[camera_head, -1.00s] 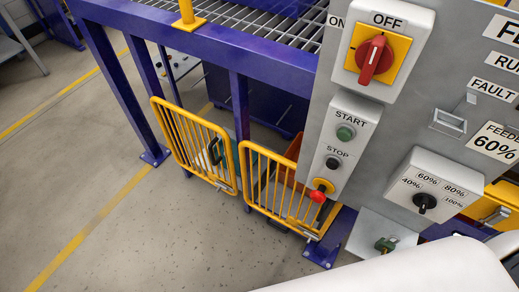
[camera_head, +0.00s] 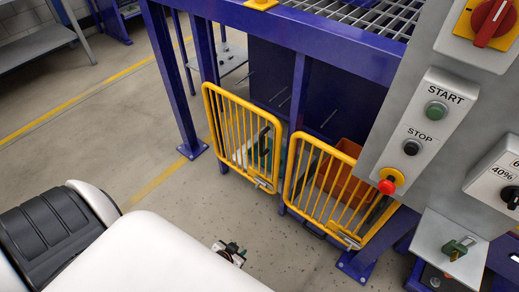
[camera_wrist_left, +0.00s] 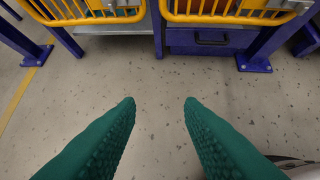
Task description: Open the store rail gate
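Two yellow barred gates hang side by side under the blue frame in the head view: a left gate (camera_head: 243,135) and a right gate (camera_head: 330,190). Both look shut. I cannot tell which one is the store rail gate. Each has a small metal latch near its lower right corner, the left latch (camera_head: 262,184) and the right latch (camera_head: 349,241). The lower edges of both gates show at the top of the left wrist view. My left gripper (camera_wrist_left: 159,103) is open and empty above bare floor, in front of the gates and apart from them. My right gripper is not in view.
Blue posts (camera_head: 178,85) flank the gates. A grey control panel (camera_head: 435,125) with start and stop buttons overhangs the right gate, with a grey plate (camera_head: 450,248) below. An orange bin (camera_head: 340,175) sits behind the right gate. The floor in front is clear.

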